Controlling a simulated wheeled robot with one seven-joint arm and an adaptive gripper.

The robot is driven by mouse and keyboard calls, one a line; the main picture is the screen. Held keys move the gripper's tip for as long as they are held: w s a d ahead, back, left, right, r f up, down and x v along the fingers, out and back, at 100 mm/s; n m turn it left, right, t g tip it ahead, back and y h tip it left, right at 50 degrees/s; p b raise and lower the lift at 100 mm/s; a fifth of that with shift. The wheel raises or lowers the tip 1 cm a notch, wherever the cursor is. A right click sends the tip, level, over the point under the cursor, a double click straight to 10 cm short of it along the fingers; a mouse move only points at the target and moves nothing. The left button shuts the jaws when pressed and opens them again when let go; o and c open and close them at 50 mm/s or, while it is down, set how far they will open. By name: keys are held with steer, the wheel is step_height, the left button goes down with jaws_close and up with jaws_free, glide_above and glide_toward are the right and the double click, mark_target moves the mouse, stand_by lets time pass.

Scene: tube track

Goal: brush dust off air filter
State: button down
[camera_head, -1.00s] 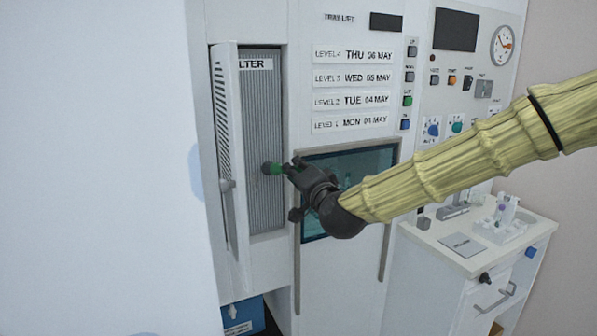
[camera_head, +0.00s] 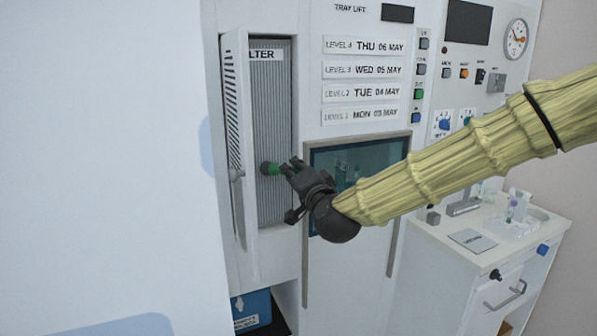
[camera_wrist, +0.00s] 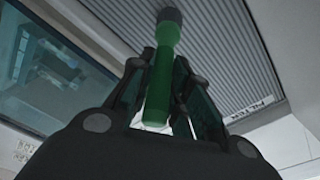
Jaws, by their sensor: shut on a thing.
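The air filter (camera_head: 268,120) is a tall grey pleated panel in a recess of the white cabinet, under a FILTER label. Its slatted door (camera_head: 233,130) stands open at its left. My gripper (camera_head: 290,170) is shut on a green-handled brush (camera_head: 274,168), whose dark round head points at the lower middle of the filter. In the wrist view the green handle (camera_wrist: 160,85) lies between the fingers and the dark head (camera_wrist: 169,16) is at or close to the pleats (camera_wrist: 215,45); I cannot tell whether it touches. No dust can be made out.
A tray lift window (camera_head: 355,165) and level labels (camera_head: 362,92) are right of the filter. A white counter (camera_head: 490,235) with small items stands at the lower right. A blue box (camera_head: 252,310) sits below the filter. A large pale surface fills the left.

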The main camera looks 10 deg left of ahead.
steer(key=shift+a, duration=0.1)
steer(key=shift+s+a+f+b, duration=0.5)
steer(key=shift+a+f, duration=0.1)
steer(key=shift+a, duration=0.1)
steer(key=shift+s+a+f+b, duration=0.35)
steer(key=shift+s+a+f, duration=0.2)
steer(key=shift+a, duration=0.15)
steer(key=shift+s+a+f+b, duration=0.4)
steer(key=shift+a+f, duration=0.15)
steer(key=shift+a, duration=0.15)
steer(key=shift+d, duration=0.1)
steer(key=shift+w+d, duration=0.55)
steer(key=shift+d, duration=0.2)
steer(key=shift+w+d, duration=0.5)
steer(key=shift+d, duration=0.25)
steer(key=shift+a, duration=0.1)
